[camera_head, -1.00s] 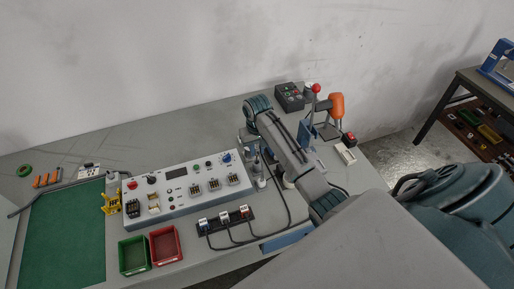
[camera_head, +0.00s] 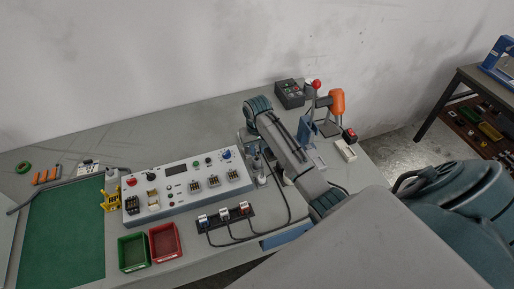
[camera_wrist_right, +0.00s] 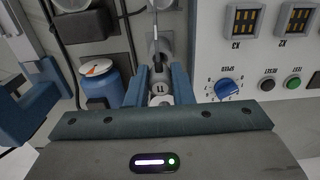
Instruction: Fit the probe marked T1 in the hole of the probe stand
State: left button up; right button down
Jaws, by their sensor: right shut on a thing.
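My right gripper (camera_wrist_right: 158,84) is shut on a small pale probe with a dark mark on its end, which I take for the T1 probe (camera_wrist_right: 159,99). The mark is too small to read surely. A grey cylindrical holder (camera_wrist_right: 157,50) stands just beyond the fingertips, in line with them. It may be the probe stand. I cannot tell whether the probe touches it or sits in it. In the head view my right gripper (camera_head: 257,163) is small and partly hidden by my arm, at the right end of the control panel. My left gripper is out of view.
The white control panel (camera_head: 182,207) with sockets and a blue knob (camera_wrist_right: 227,88) lies beside the gripper. A blue jar (camera_wrist_right: 101,84) stands close on its other side. Cables run nearby. Green (camera_head: 120,254) and red (camera_head: 178,243) bins stand at the front.

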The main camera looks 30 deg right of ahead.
jog(key=shift+f, duration=0.85)
jog(key=c, duration=1.2)
grip_release()
jog(key=shift+r+b, duration=0.5)
jog(key=shift+r, duration=0.05)
notch_tip(320, 180, up, 7)
jog(key=shift+b, duration=0.8)
jog(key=shift+r+p, duration=0.85)
jog(key=shift+s+r+p, duration=0.1)
jog(key=shift+r+p, duration=0.5)
